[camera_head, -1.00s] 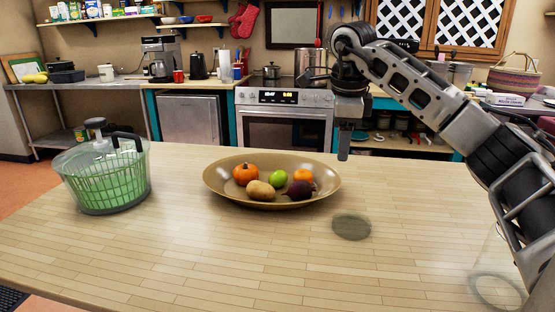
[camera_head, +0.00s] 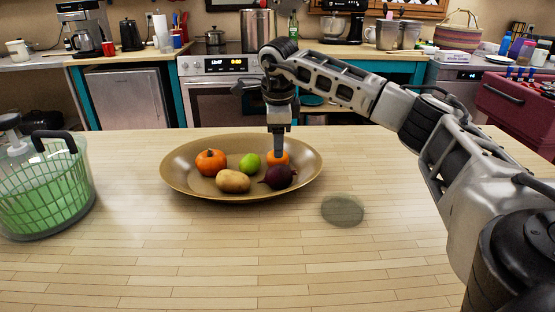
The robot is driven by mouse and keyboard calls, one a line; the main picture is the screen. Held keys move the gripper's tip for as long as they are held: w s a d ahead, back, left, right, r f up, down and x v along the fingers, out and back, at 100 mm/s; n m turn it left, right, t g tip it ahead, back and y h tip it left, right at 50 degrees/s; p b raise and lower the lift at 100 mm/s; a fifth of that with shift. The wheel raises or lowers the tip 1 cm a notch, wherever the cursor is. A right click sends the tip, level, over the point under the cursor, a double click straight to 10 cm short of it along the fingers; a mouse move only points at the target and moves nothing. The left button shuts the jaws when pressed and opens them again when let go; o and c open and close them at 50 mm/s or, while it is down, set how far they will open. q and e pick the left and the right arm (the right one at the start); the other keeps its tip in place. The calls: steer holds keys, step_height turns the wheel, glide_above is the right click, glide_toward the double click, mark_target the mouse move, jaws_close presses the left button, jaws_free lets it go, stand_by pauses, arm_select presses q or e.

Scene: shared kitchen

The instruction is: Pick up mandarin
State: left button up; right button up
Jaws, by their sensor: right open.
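The mandarin (camera_head: 286,158) is a small orange fruit at the right side of a wide tan plate (camera_head: 185,182) on the wooden table. My right gripper (camera_head: 278,154) points straight down at it, with a finger in front of the fruit that hides part of it. The gripper is open; I cannot tell whether the fingers touch the mandarin. My left gripper is out of view.
On the plate are a small pumpkin (camera_head: 210,163), a lime (camera_head: 250,163), a potato (camera_head: 233,181) and a dark beet (camera_head: 279,177) close in front of the mandarin. A green salad spinner (camera_head: 45,195) stands left. A greyish disc (camera_head: 343,211) lies right. The front table is clear.

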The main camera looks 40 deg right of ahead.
steer(key=f, duration=0.3)
steer(key=w+f, duration=0.1)
steer(key=f, duration=0.1)
steer(key=shift+w+d+f, duration=0.1)
steer(key=shift+d, duration=0.2)
steer(key=c, duration=0.6)
